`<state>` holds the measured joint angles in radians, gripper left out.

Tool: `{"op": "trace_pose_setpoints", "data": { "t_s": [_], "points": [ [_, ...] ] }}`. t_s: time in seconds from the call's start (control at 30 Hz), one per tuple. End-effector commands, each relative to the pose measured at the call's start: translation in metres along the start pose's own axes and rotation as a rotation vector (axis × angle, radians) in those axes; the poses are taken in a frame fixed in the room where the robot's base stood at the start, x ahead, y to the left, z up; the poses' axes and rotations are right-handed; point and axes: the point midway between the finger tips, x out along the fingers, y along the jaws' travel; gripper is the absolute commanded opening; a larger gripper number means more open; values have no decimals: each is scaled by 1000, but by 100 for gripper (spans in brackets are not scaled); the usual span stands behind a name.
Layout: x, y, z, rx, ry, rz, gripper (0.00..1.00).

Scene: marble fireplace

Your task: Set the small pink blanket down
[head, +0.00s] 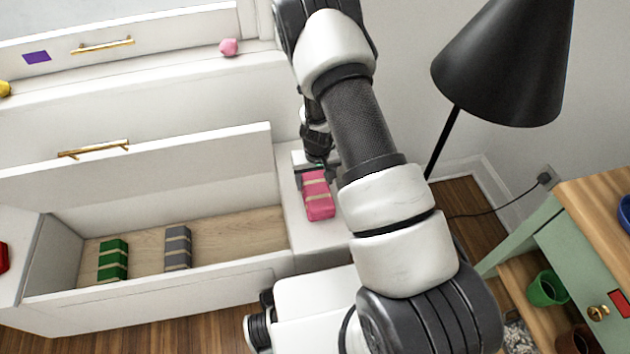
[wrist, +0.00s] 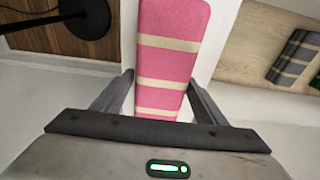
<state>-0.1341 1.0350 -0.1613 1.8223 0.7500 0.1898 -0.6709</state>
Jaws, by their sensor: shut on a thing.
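The small pink blanket (head: 318,199) is a folded bundle with beige bands. In the head view it is at the white ledge (head: 297,228) just right of the open drawer. My gripper (head: 319,168) is at its far end, partly hidden by my arm. In the wrist view the pink blanket (wrist: 165,62) runs between the two fingers of my gripper (wrist: 160,80), which is shut on its near end. I cannot tell whether the blanket rests on the ledge or hangs just above it.
The open drawer (head: 222,237) holds a green bundle (head: 113,260) and a grey bundle (head: 178,248), with bare wood around them. A black lamp (head: 505,65) stands to the right. A green cabinet (head: 575,245) is at the lower right. A pink lump (head: 229,47) lies on the upper ledge.

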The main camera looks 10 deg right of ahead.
Motion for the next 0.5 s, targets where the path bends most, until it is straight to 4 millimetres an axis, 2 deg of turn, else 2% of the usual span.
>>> {"op": "trace_pose_setpoints", "data": {
  "t_s": [0.27, 0.3, 0.4, 0.5],
  "points": [
    [3, 0, 0, 1, 2, 0, 39],
    [2, 0, 0, 2, 1, 0, 69],
    [1, 0, 0, 2, 1, 0, 85],
    [1, 0, 0, 1, 1, 0, 85]
  ]
}}
